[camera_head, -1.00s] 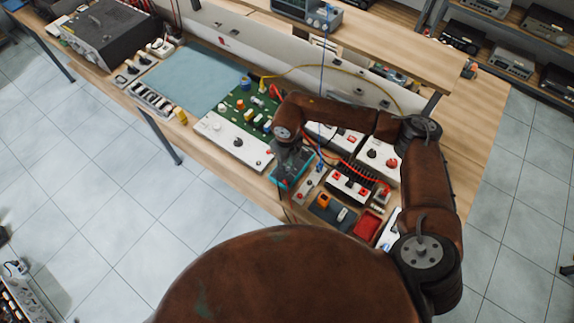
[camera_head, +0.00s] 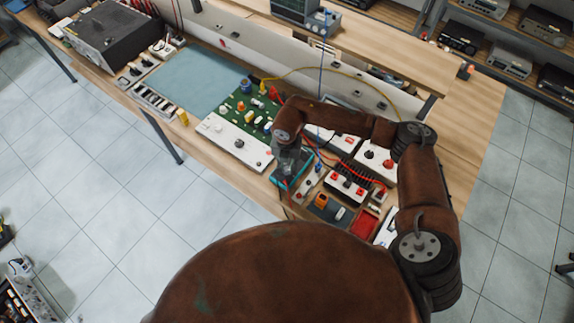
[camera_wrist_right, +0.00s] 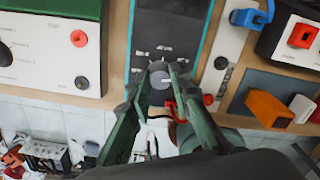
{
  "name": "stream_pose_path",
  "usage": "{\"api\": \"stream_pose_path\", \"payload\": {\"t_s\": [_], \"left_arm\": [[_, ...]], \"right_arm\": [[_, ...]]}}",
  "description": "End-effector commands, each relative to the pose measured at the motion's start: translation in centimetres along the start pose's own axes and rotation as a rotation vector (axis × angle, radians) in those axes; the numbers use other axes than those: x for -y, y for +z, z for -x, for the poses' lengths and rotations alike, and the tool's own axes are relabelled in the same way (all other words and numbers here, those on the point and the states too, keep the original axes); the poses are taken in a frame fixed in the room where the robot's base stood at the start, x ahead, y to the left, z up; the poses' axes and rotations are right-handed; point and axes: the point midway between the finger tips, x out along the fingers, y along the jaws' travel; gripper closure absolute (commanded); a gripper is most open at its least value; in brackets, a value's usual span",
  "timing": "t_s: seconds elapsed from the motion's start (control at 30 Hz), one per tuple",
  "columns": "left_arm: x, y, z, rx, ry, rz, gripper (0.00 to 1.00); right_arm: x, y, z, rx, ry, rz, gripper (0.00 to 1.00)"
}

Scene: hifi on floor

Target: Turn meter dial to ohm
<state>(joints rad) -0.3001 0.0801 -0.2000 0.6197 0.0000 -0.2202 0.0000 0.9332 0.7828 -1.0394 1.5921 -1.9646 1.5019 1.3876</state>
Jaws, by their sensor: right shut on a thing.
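The meter (camera_head: 292,168) is a dark unit with a teal edge, lying near the front edge of the workbench in the head view. It also shows in the right wrist view (camera_wrist_right: 172,28), with its teal sides and small white markings above the dial. The round grey dial (camera_wrist_right: 160,82) has a light pointer line, and its markings are too small to read. My right gripper (camera_wrist_right: 160,75) is shut on the dial, with one finger on each side of it. In the head view my right gripper (camera_head: 287,160) is over the meter and hides its dial. My left gripper is not seen.
A white panel (camera_head: 222,136) with a green circuit board (camera_head: 250,108) lies left of the meter. Right of it are a narrow white strip (camera_wrist_right: 222,60), an orange block (camera_wrist_right: 268,108) and a red tray (camera_head: 364,224). Red leads run close behind the gripper.

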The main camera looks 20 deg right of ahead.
Motion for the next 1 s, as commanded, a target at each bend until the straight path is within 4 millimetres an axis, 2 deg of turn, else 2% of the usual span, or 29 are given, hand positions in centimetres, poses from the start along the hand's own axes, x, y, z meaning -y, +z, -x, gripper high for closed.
{"api": "stream_pose_path", "payload": {"t_s": [0.4, 1.0], "left_arm": [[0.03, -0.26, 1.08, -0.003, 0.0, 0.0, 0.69], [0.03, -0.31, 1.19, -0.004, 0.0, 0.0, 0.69]], "right_arm": [[-0.08, 0.04, 0.18, 0.001, 0.002, -0.217, 1.0], [-0.05, -0.01, 0.11, 0.0, 0.002, -0.257, 1.0]]}}
